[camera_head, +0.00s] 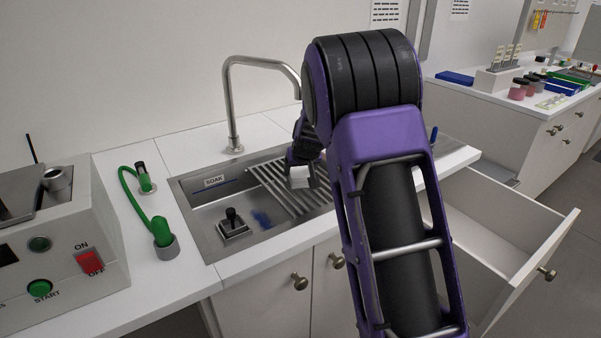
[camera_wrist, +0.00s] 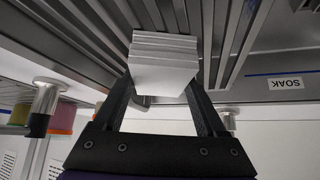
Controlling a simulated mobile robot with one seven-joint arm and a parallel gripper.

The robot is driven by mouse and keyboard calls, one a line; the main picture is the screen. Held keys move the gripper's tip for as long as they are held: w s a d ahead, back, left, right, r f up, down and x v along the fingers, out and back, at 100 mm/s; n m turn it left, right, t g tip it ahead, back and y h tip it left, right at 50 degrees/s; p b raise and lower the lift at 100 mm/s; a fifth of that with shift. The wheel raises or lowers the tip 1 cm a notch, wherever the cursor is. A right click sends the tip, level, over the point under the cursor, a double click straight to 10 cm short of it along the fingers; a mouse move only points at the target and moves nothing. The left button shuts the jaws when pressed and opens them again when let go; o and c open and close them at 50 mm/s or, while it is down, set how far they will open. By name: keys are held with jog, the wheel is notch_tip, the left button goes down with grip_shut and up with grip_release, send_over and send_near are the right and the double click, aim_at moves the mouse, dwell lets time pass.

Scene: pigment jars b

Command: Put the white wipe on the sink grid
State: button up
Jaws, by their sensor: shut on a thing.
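The white wipe (camera_head: 300,177) is a small folded stack held at the end of my gripper (camera_head: 308,178), over the sink grid (camera_head: 280,194) in the head view. In the wrist view the wipe (camera_wrist: 165,62) sits between the two dark fingers of my gripper (camera_wrist: 165,88), which is shut on it. The slats of the sink grid (camera_wrist: 75,40) lie close beyond the wipe. I cannot tell whether the wipe touches the slats. My arm hides the right part of the sink in the head view.
The sink's left basin (camera_head: 205,215) has a SOAK label (camera_head: 214,181), a black-knobbed plug (camera_head: 232,222) and a blue smear. A curved faucet (camera_head: 232,110) stands behind. A green hose (camera_head: 135,195) and control box (camera_head: 60,240) are left. An open drawer (camera_head: 500,235) juts out right.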

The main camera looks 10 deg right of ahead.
jog(key=shift+r, duration=0.1)
jog(key=o, duration=1.4)
jog(key=shift+r, duration=0.15)
jog(key=p+v, duration=0.2)
jog(key=v, duration=0.9)
jog(key=shift+s+r, duration=0.2)
jog(key=shift+s, duration=0.15)
